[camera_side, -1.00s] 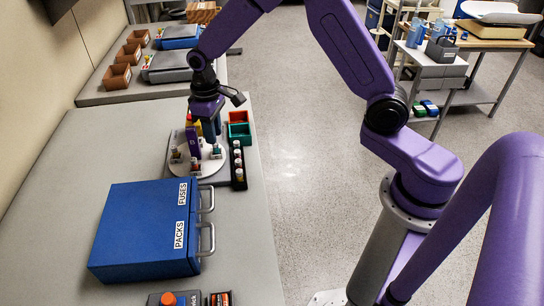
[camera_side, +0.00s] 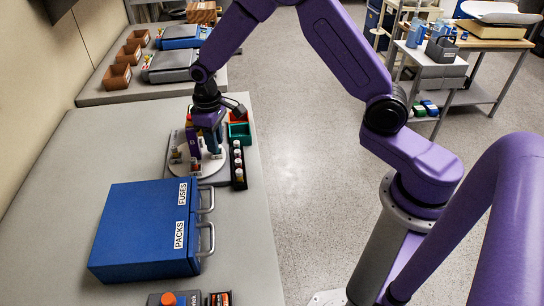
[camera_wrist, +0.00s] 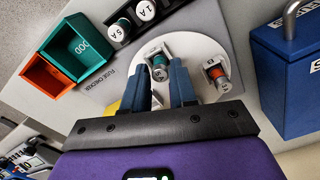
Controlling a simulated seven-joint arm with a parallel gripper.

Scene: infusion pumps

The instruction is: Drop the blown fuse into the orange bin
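My gripper (camera_wrist: 160,76) points down over the white round disc (camera_wrist: 197,87) of the fuse checker, its two blue fingers apart. Nothing marks which fuse is blown. The orange bin (camera_wrist: 48,80) is left of the disc and looks empty. In the side view my gripper (camera_side: 208,143) is low over the disc.
A green bin (camera_wrist: 84,46) adjoins the orange one. A black rack (camera_side: 238,178) of white-capped fuses stands beside the disc. A blue case (camera_side: 140,225) labelled FUSES and PACKS, with metal handles, is nearer the camera. The table's left part is bare.

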